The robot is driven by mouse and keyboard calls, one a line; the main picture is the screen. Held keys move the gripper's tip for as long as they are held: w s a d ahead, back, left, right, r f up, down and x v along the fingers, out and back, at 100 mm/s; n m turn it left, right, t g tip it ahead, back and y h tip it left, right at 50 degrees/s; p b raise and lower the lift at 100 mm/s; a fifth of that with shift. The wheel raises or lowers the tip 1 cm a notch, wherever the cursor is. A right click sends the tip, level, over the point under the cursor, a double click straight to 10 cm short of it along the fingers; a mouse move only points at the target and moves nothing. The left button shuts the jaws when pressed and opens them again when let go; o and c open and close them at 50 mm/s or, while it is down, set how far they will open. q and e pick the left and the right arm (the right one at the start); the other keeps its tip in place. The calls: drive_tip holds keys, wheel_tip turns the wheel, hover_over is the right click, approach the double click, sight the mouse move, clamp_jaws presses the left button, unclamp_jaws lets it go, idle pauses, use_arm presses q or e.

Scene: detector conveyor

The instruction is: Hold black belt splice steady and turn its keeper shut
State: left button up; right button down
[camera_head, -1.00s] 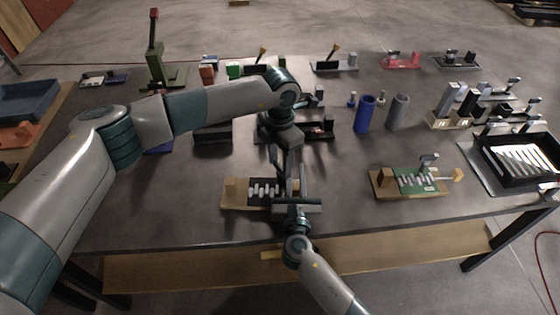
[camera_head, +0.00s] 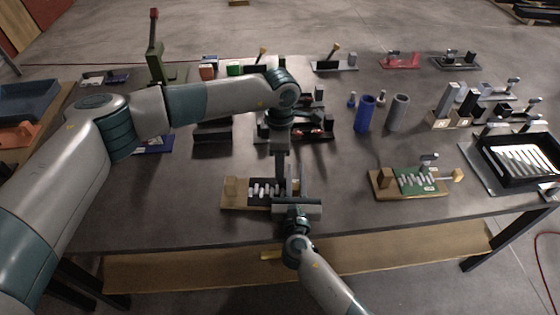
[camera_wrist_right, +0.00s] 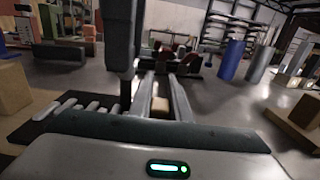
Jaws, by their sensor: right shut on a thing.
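The black belt splice (camera_head: 262,193), with a row of white teeth, lies on a wooden board near the table's front edge. A wooden block (camera_head: 231,188) stands at its left end. My right gripper (camera_head: 293,184) reaches in from the front at the right end. In the wrist view its fingers are on either side of a small wooden block (camera_wrist_right: 160,106), the splice's right end block. My left gripper (camera_head: 281,176) points straight down at the right part of the splice. Its fingers overlap into one dark bar, so their gap is hidden. The keeper is hidden behind the grippers.
A green belt splice (camera_head: 413,180) with an upright grey lever (camera_head: 428,160) stands to the right. A blue cylinder (camera_head: 364,114) and a grey cylinder (camera_head: 398,112) stand behind. A black tray (camera_head: 480,150) is at the far right. The table between the two splices is bare.

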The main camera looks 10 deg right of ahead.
idle(0.3)
use_arm(q)
drive_tip(key=o, duration=1)
drive_tip(key=shift+o, duration=0.2)
drive_tip(key=shift+r, duration=0.1)
wheel_tip(320, 180, up, 12)
use_arm(e)
drive_tip(key=c, duration=1.6)
unclamp_jaws()
drive_tip(key=shift+s, duration=0.1)
drive_tip(key=s, duration=0.4)
drive_tip(key=s+a, duration=0.1)
drive_tip(key=s, duration=0.6)
drive_tip(key=shift+s+a, duration=0.2)
drive_tip(key=shift+s, duration=0.2)
